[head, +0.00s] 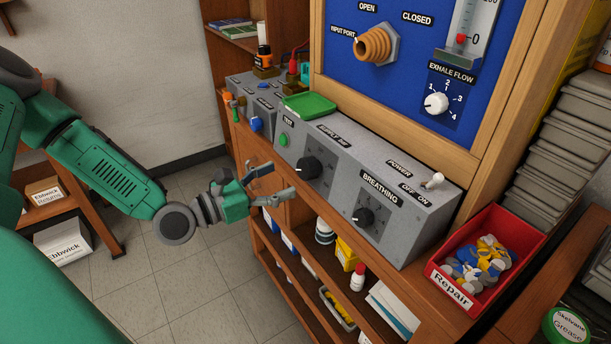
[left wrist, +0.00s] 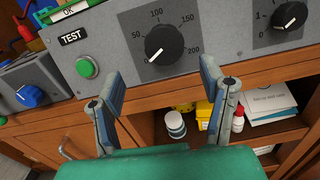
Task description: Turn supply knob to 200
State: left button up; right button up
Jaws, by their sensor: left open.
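The supply knob (head: 308,168) is a black round knob on the grey front panel, under the "SUPPLY" label. In the left wrist view the supply knob (left wrist: 163,45) has a dial marked 50, 100, 150 and 200. Its white pointer line points to the lower left, below the 50 mark and well away from 200. My left gripper (head: 283,181) is open and empty in front of the panel, just left of the knob. In the left wrist view its two spread fingers (left wrist: 160,82) stand below the knob, apart from it. My right gripper is not in view.
A green test button (left wrist: 87,67) is left of the dial. The breathing knob (head: 364,216) and power switch (head: 432,181) are to the right on the same grey box. A red bin of parts (head: 483,262) stands at the right. Shelves with bottles (head: 325,231) lie below.

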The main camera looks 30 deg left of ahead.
aim_at(302, 171)
pick_arm(q)
jog(key=x, duration=0.3)
jog(key=shift+w+a+f, duration=0.1)
jog(key=shift+w+a, duration=0.05)
jog(key=shift+a, duration=0.15)
jog(key=w+d, duration=0.2)
jog(key=d, duration=0.1)
jog(key=shift+w+r, duration=0.25)
jog(key=shift+r, duration=0.05)
jog(key=shift+w+d+r, duration=0.1)
jog(key=shift+w+d, duration=0.05)
jog(key=shift+d, duration=0.2)
jog(key=shift+a, duration=0.4)
jog(key=shift+a+f, duration=0.25)
jog(key=shift+a, duration=0.25)
jog(key=c, duration=1.2)
jog(key=shift+o, duration=0.2)
jog(key=shift+d+r, duration=0.2)
jog(key=shift+d, duration=0.1)
jog(key=shift+m, duration=0.3)
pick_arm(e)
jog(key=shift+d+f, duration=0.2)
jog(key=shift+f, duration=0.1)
